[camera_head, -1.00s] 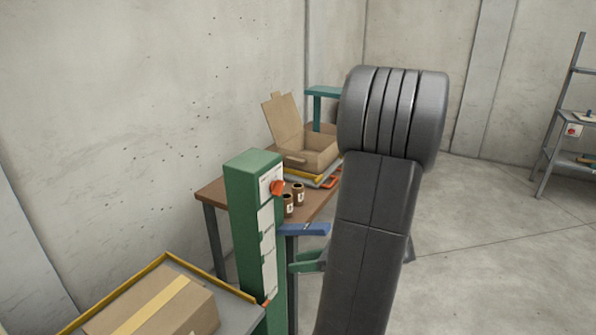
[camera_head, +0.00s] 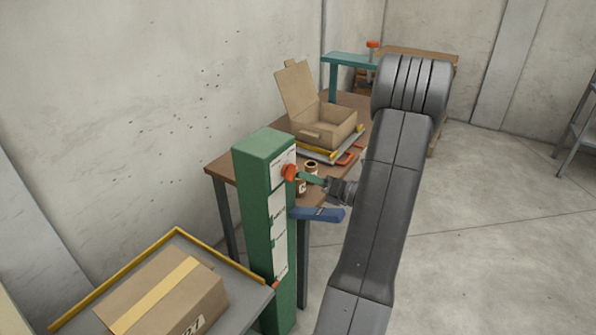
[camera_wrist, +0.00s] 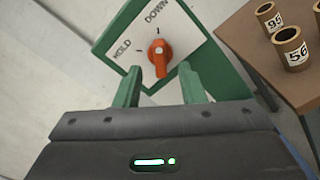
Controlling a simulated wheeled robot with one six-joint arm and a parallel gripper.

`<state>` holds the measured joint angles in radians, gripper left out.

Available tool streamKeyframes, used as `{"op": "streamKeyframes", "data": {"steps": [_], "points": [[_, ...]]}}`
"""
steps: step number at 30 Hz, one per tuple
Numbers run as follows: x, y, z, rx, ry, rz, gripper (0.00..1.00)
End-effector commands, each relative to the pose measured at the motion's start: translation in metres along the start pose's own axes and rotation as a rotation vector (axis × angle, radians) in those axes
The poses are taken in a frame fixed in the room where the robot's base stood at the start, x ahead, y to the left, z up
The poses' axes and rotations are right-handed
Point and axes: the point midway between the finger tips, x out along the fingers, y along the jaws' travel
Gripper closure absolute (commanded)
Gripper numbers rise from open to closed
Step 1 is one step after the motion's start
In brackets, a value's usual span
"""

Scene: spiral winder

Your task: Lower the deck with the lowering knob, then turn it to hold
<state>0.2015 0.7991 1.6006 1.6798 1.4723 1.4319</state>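The orange lowering knob (camera_head: 289,173) sits near the top of the green column (camera_head: 262,155). In the wrist view the knob (camera_wrist: 160,54) is on a white plate marked HOLD and DOWN (camera_wrist: 137,38). Its handle points down in the picture, and a white dot shows on it. My gripper (camera_wrist: 168,85) is open, its two green fingers apart on either side below the knob. In the head view my gripper (camera_head: 306,178) is close to the knob's right. The grey deck (camera_head: 246,310) with a yellow rim carries a taped carton (camera_head: 165,290).
A wooden table (camera_head: 222,168) behind the column holds an open box (camera_head: 325,125) and brown labelled cylinders, one marked 56 (camera_wrist: 290,50). A blue bar (camera_head: 318,214) juts right from the column below my gripper. Open floor lies to the right.

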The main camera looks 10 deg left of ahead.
Motion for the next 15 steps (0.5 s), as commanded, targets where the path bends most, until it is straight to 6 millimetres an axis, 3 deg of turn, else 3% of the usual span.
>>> {"op": "streamKeyframes", "data": {"steps": [6, 15], "points": [[0.035, 0.001, 0.000, 0.001, 0.002, 0.002, 0.64], [0.047, 0.000, 0.000, 0.000, 0.000, -0.001, 0.64]]}}
